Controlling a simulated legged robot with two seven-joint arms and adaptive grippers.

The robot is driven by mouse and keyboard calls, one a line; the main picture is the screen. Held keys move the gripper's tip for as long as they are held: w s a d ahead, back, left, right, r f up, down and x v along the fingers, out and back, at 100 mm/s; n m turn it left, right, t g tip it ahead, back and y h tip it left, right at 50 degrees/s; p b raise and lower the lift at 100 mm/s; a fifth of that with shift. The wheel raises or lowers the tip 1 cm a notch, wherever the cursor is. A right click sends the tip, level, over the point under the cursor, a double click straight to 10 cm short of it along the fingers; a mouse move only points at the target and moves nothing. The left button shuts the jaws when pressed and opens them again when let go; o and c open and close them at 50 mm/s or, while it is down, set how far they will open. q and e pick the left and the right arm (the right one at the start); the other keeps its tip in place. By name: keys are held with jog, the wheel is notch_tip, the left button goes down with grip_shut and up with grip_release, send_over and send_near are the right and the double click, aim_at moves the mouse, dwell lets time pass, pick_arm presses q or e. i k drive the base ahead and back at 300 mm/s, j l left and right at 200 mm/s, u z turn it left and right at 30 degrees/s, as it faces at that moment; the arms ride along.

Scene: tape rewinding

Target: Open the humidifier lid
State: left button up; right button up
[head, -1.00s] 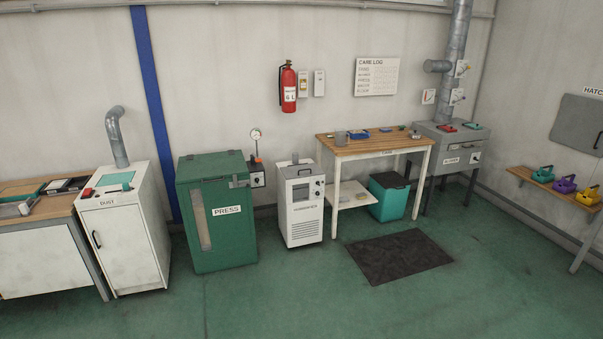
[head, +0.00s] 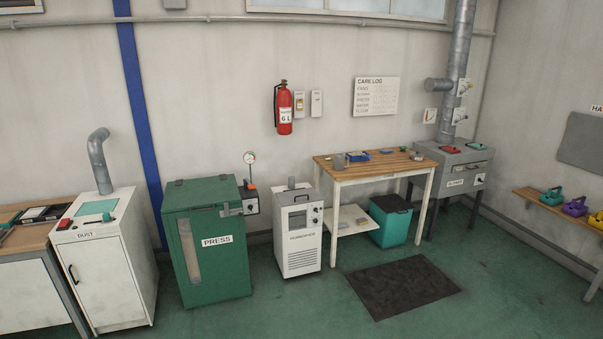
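The humidifier (head: 300,245) is a narrow white floor cabinet with a vent grille and printed lettering on its front. It stands by the back wall between the green press and the wooden-topped table. Its lid (head: 294,197) at the top appears closed and has a dark handle. A dark window and small dials show on the upper front. A short grey pipe stub rises behind the lid. Neither of my grippers shows in the head view.
The green press (head: 207,270) stands close on the humidifier's left. The table (head: 338,172) and teal bin (head: 391,225) stand to its right. A dark mat (head: 404,285) lies on the floor at front right. The green floor before the humidifier is clear.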

aim_at(293, 197)
jog(key=i, duration=2.35)
jog(key=i+z, duration=0.15)
jog(key=i, duration=0.35)
jog(key=i+j+z, duration=0.1)
jog(key=i, duration=0.45)
jog(key=i+j+z, duration=0.15)
jog(key=i, duration=0.35)
jog(key=i+j+z, duration=0.1)
jog(key=i+j, duration=0.15)
jog(key=i, duration=0.25)
